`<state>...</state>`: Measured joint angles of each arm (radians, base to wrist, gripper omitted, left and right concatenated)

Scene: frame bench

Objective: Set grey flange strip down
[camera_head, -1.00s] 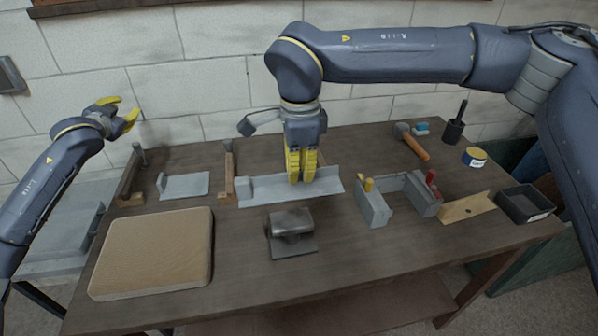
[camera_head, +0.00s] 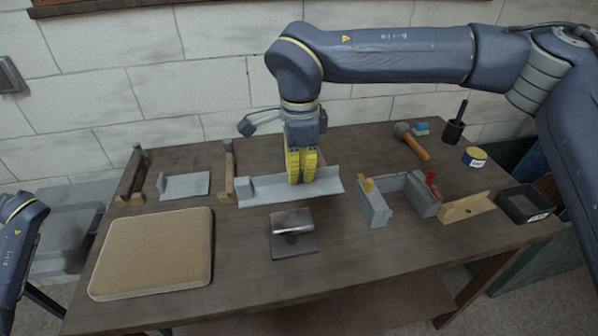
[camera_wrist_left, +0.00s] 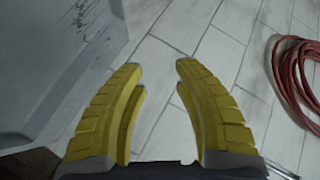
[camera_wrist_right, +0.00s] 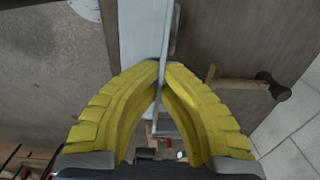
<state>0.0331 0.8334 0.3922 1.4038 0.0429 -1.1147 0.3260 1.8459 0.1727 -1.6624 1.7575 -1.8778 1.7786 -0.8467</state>
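The grey flange strip (camera_head: 325,182) is a long angled metal piece lying along the back middle of the bench, next to a wooden post. My right gripper (camera_head: 301,180) is over its middle with the yellow fingers pointing down. In the right wrist view the fingertips (camera_wrist_right: 162,68) close on the strip's thin upright flange (camera_wrist_right: 163,45). Whether the strip fully rests on the bench is hard to tell. My left gripper is outside the head view; in the left wrist view its fingers (camera_wrist_left: 160,65) are apart and empty, above the floor.
A tan pad (camera_head: 152,252) lies front left. A grey block on a plate (camera_head: 292,236) stands in front of the strip. Grey clamp blocks (camera_head: 375,207), a hammer (camera_head: 413,143) and a black bin (camera_head: 523,204) are to the right. A smaller grey piece (camera_head: 184,184) lies left.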

